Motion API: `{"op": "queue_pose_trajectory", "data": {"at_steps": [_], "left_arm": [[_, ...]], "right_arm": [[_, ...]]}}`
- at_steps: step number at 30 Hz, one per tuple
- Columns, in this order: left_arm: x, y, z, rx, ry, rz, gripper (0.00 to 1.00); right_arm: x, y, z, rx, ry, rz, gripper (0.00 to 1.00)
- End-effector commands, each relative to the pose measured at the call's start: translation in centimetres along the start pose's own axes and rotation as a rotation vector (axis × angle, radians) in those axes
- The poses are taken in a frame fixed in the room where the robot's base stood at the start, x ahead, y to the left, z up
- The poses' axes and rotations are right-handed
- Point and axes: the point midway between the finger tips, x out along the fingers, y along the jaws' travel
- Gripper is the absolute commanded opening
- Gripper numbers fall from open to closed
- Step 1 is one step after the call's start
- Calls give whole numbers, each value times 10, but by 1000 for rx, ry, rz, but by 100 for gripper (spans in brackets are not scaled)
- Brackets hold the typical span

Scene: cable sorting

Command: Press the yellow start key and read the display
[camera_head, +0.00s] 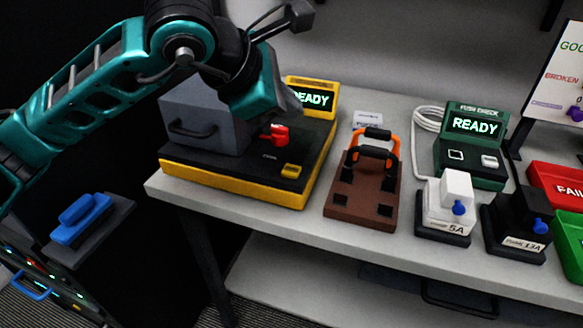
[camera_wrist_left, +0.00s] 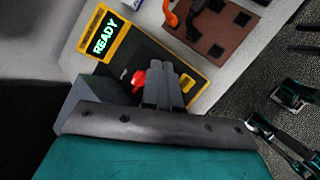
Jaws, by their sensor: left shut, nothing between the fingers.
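The yellow tester stands at the table's left end, with a black top and a yellow rim (camera_head: 232,190). Its display (camera_head: 313,99) reads READY in green, also in the left wrist view (camera_wrist_left: 103,36). The yellow key (camera_head: 291,171) sits at its front right corner, uncovered in the head view. My left gripper's fingers (camera_wrist_left: 176,70) are shut and empty above the tester's top, beside the red lever (camera_head: 275,134). In the head view the wrist hides the fingertips. I cannot tell the gap between them and the key. My right gripper cannot be made out.
The grey lidded box (camera_head: 205,115) fills the tester's back left. A brown board (camera_head: 362,195) with orange and black clips stands right of it. A green fuse checker (camera_head: 473,130), white (camera_head: 449,205) and black (camera_head: 516,220) fuse boxes and a red tray (camera_head: 558,185) follow rightward.

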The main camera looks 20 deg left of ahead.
Motion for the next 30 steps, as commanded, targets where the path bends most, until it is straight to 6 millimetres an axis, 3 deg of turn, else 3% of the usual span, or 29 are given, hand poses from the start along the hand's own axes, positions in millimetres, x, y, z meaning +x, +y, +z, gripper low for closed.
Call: {"op": "queue_pose_trajectory", "data": {"at_steps": [15, 18, 30], "left_arm": [[44, -34, -33, 0, 1, -4, 0], [54, -40, -39, 0, -1, -1, 0], [59, -44, -43, 0, 0, -1, 0]], "right_arm": [[13, -9, 14, 8, -1, -22, 61], [23, -8, 25, 7, 6, -22, 61], [29, -7, 34, 6, 4, -20, 61]]}}
